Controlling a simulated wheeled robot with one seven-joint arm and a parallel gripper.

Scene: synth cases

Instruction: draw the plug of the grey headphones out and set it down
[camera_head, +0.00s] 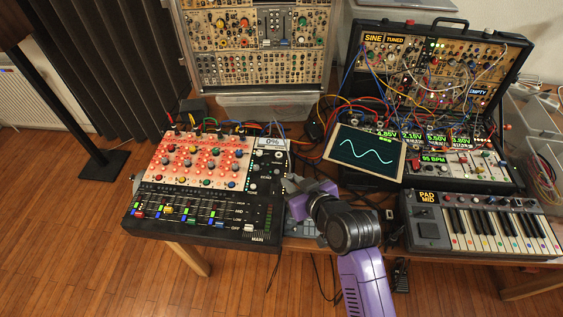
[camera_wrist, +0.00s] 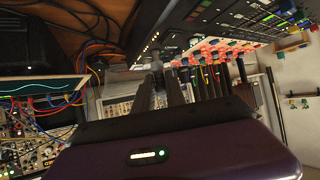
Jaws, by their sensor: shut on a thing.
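My gripper (camera_head: 293,186) is beside the right edge of the mixer (camera_head: 190,232), with my purple arm coming up from the lower right. In the wrist view my gripper (camera_wrist: 160,82) shows its dark fingers shut on a small, slim grey piece (camera_wrist: 158,74), which looks like the plug. In the head view the plug is hidden by my gripper and wrist. I cannot tell whether its tip is in a socket or free. I cannot make out the grey headphones themselves in either view.
A tilted screen with a wave (camera_head: 366,152) stands just behind my wrist. A small keyboard (camera_head: 480,226) is at the right. Modular cases with many patch cables (camera_head: 372,104) fill the back. Coloured cables run behind the mixer. Little bare table shows.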

